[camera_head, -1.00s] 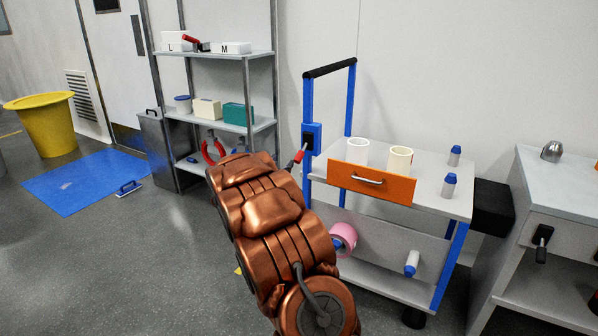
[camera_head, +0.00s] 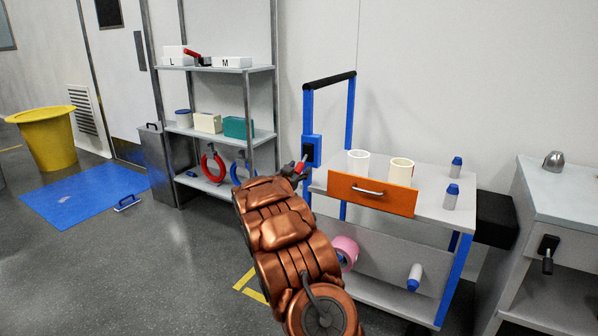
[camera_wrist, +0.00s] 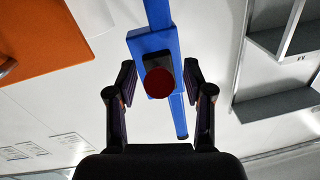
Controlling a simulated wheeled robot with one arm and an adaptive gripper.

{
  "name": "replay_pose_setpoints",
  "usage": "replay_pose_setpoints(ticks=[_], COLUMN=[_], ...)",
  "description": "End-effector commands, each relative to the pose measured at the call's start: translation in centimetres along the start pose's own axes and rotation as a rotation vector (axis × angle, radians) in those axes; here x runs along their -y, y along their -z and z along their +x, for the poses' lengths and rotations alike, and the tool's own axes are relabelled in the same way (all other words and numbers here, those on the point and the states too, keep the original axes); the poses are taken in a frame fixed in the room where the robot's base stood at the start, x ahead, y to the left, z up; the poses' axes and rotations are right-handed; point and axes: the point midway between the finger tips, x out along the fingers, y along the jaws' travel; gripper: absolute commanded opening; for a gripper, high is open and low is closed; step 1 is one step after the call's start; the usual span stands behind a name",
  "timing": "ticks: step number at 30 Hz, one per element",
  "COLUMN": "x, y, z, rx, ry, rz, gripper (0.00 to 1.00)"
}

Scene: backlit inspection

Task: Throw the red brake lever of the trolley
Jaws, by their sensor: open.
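The trolley (camera_head: 440,213) has a blue frame and an orange drawer front (camera_head: 371,194). A blue box (camera_head: 311,150) on its left post carries the brake lever, whose red end (camera_head: 301,167) points down toward my gripper. In the wrist view the red round end of the lever (camera_wrist: 159,83) faces the camera in front of its black mount, with the blue box (camera_wrist: 146,45) behind. My gripper (camera_wrist: 160,88) is open, with one finger on each side of the red end. I cannot tell whether they touch it. In the head view my gripper (camera_head: 293,172) is partly hidden by my arm.
Two white cups (camera_head: 358,162) and blue-capped bottles (camera_head: 451,197) stand on the trolley top. A pink roll (camera_head: 345,251) lies on its lower shelf. A grey shelf rack (camera_head: 219,133) stands left, a cabinet (camera_head: 570,190) right.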

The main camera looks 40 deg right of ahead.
Motion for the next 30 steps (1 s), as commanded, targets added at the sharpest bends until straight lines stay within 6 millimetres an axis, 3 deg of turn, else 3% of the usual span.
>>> replay_pose_setpoints(ticks=[12,26,30], x=[-0.03,-0.02,-0.01], y=[0.04,0.05,0.06], z=[0.43,0.42,0.42], rx=[-0.001,-0.001,-0.001], ry=[0.000,0.000,0.000], rz=[-0.001,0.000,0.000], gripper=[0.51,0.03,0.00])
